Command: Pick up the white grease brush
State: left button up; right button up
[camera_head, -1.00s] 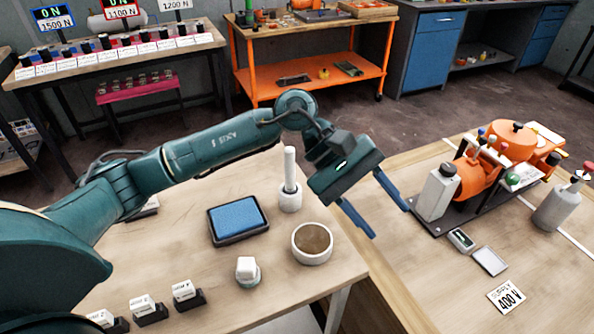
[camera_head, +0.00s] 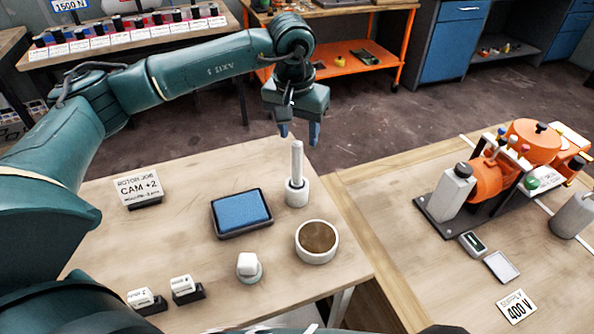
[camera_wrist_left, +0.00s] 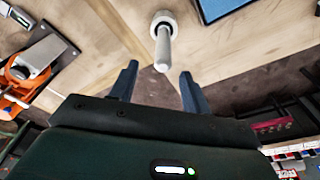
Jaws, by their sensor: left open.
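The white grease brush (camera_head: 297,160) stands upright in a small white round holder (camera_head: 297,193) near the far right corner of the left table. My left gripper (camera_head: 299,132) points down just above and behind the brush's top end, open and empty. In the left wrist view the brush (camera_wrist_left: 162,45) points toward the gap between the two blue fingers (camera_wrist_left: 157,88), and its tip is close to that gap but apart from both fingers. My right gripper is not in view.
A blue pad in a dark tray (camera_head: 269,232), a round cup of brown stuff (camera_head: 335,242) and a small white-topped piece (camera_head: 248,267) stand near the holder. A sign (camera_head: 138,202) stands at left. An orange machine (camera_head: 490,182) is on the right table.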

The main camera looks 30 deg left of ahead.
aim_at(296, 143)
pick_arm(q)
jog(key=shift+w+a+f+p, duration=0.1)
jog(key=shift+f+p, duration=0.25)
jog(key=shift+f, duration=1.05)
jog(key=shift+a+f+p, duration=0.1)
jog(key=shift+f+p, duration=0.25)
jog(key=shift+f, duration=1)
jog(key=shift+c, duration=0.4)
grip_shut()
jog(key=shift+r, duration=0.1)
